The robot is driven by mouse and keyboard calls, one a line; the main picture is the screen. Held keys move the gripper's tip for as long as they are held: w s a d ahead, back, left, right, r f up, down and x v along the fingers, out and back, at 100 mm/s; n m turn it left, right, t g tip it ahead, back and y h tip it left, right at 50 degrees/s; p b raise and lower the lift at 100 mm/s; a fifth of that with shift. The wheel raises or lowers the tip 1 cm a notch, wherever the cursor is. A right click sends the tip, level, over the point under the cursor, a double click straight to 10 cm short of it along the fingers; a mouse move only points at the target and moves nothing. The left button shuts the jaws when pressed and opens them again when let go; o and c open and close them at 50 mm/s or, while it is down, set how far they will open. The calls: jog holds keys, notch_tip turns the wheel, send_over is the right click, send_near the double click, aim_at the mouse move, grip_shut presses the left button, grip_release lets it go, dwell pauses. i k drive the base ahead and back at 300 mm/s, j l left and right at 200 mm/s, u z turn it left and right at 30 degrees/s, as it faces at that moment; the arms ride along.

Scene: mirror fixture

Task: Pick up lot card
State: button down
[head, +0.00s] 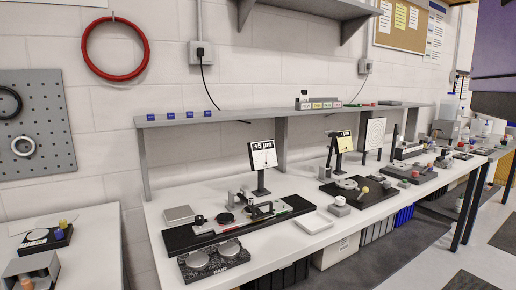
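No object can be surely told as the lot card at this size. Several small lettered cards (318,103) in pale colours stand in a row on the raised shelf over the bench. A flat pale square plate (180,214) lies at the left end of the white bench, and a shallow white tray (314,222) lies near its front edge. An upright sign reading "+5 µm" (262,156) stands on a post behind the black fixture base. My gripper is not in view.
The long white bench (163,276) runs along the wall to the right. A black fixture base (190,240) and a black block with two round discs (214,262) occupy its near end. Bins stand underneath. A separate table (95,250) stands at left. Grey floor (440,262) is open at right.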

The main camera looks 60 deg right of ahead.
aim_at(304, 97)
jog(key=z, duration=1.75)
jog(key=i+l+u, duration=0.15)
jog(key=i+l, duration=0.05)
jog(key=l, duration=0.05)
